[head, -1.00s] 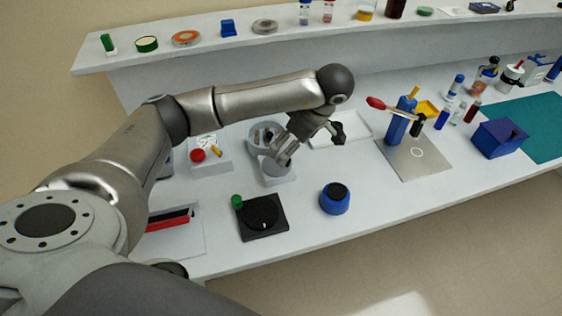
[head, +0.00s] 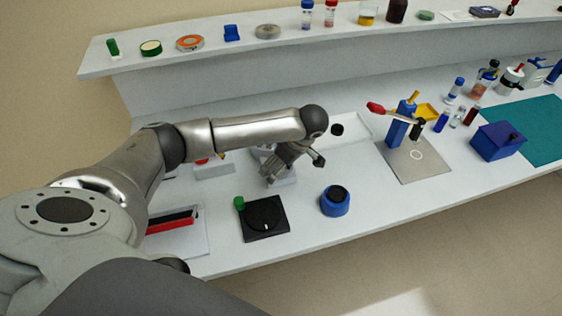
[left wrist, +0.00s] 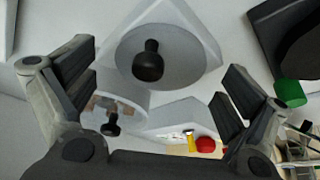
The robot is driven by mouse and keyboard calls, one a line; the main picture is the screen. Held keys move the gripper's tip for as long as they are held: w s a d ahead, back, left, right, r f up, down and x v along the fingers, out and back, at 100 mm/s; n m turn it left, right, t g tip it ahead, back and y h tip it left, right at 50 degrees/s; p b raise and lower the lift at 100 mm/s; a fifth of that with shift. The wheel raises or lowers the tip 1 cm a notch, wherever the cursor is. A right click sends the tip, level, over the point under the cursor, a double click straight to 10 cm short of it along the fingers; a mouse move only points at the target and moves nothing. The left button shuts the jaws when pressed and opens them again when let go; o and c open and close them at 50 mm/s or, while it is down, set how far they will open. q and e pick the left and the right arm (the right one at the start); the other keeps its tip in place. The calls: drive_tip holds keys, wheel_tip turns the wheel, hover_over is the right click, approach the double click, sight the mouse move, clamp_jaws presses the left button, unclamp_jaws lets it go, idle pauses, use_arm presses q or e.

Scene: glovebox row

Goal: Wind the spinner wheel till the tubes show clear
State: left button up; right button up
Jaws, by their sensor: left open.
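The spinner's grey wheel (left wrist: 185,58) shows in the left wrist view as a round disc with a black knob (left wrist: 148,62) standing on it. It sits on a white base, which in the head view (head: 287,181) is mostly behind my gripper. Beside the wheel is a round bowl (left wrist: 128,98) with brownish contents; whether the tubes look clear I cannot tell. My left gripper (head: 268,179) is over the wheel in the head view. In the left wrist view (left wrist: 158,85) its fingers are apart and empty, on either side of the knob, not visibly touching it. My right gripper is out of view.
A black device with a green knob (head: 240,203) and a blue pot (head: 335,203) stand in front of the spinner. A white box (head: 215,168) is behind my arm. A blue stand with a red-tipped lever (head: 397,130) is to the right. Bare bench lies between.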

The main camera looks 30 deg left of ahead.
use_arm(q)
drive_tip(key=shift+s, duration=0.1)
drive_tip(key=c, duration=1.2)
drive_tip(key=shift+s+d+r, duration=0.1)
drive_tip(key=shift+c, duration=0.5)
drive_tip(key=shift+c, duration=0.3)
